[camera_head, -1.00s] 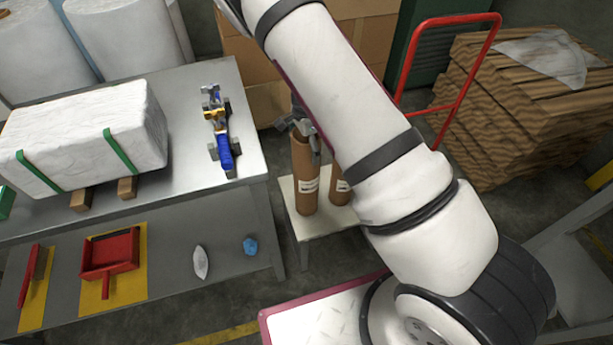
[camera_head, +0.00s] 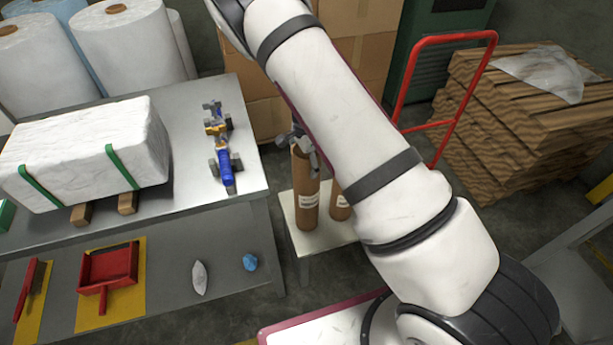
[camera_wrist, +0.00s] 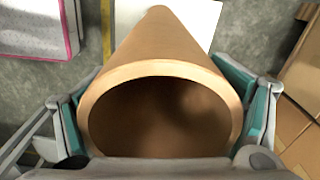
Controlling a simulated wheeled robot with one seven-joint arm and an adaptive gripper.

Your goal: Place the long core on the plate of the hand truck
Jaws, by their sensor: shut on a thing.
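A tall brown cardboard core (camera_head: 307,195) with a white label stands upright on a small white stand (camera_head: 320,243). A second, shorter-looking brown core (camera_head: 341,207) stands to its right, partly hidden by my arm. My gripper (camera_head: 304,137) is at the top of the taller core. In the wrist view my gripper (camera_wrist: 160,118) has a teal pad on each side of the hollow core end (camera_wrist: 160,80) and is shut on it. The red-framed hand truck (camera_head: 447,95) stands behind my arm at the right. Its plate is hidden.
A grey table (camera_head: 200,185) at the left holds a white wrapped block (camera_head: 85,150) and a blue tool (camera_head: 224,150). Stacked brown corrugated material (camera_head: 530,120) stands beside the hand truck. Cardboard boxes (camera_head: 355,50) stand behind my arm.

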